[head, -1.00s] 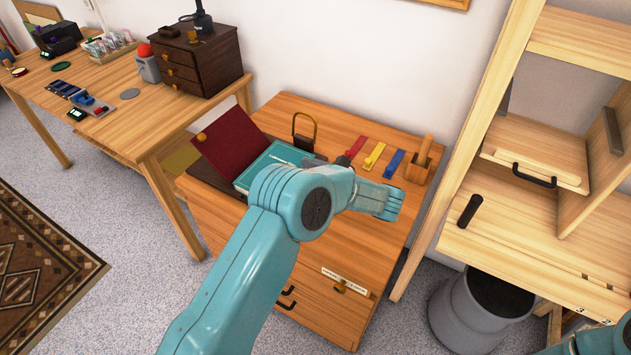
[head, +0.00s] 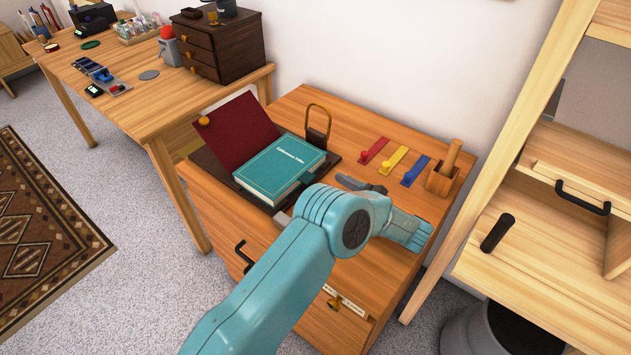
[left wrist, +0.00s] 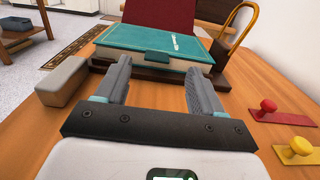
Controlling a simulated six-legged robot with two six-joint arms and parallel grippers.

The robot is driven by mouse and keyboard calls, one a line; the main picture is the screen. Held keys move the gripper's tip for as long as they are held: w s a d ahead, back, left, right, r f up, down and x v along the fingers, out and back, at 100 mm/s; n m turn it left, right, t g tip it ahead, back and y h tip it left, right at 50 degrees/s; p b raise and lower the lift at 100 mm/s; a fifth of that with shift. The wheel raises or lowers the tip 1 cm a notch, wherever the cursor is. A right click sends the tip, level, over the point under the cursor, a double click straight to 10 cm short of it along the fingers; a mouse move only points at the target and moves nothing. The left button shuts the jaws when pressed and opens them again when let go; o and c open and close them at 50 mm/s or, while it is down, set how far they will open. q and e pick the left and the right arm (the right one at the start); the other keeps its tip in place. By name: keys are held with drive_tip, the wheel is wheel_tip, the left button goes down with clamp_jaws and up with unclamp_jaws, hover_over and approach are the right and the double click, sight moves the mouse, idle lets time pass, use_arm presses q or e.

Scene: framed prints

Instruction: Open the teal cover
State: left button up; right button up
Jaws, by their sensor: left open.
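The teal cover (head: 281,168) lies flat and closed on a thick book, which rests on a dark base; it also shows in the left wrist view (left wrist: 150,40). A darker teal tab (left wrist: 157,57) sits at the middle of its near edge there. My left gripper (left wrist: 160,78) is open and empty. It points at this edge, its fingers low over the table, one to each side of the tab. In the head view it is just right of the book, partly hidden behind my teal arm. My right gripper is not in view.
A dark red panel (head: 237,130) with a round knob stands tilted behind the book. A brass arch (head: 318,108) stands at the book's back right. A grey block (left wrist: 63,82) is left of my gripper.

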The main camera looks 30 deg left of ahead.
sight(312, 180)
use_arm(q)
drive_tip(key=a, duration=0.2)
drive_tip(key=a+f, duration=0.1)
drive_tip(key=a, duration=0.3)
drive_tip(key=shift+w+a+f+p, duration=0.15)
drive_tip(key=shift+a+f+p, duration=0.15)
drive_tip(key=shift+a, duration=0.05)
drive_tip(key=shift+a+r, duration=0.15)
drive_tip(key=shift+a, duration=0.25)
drive_tip(key=shift+c, duration=0.3)
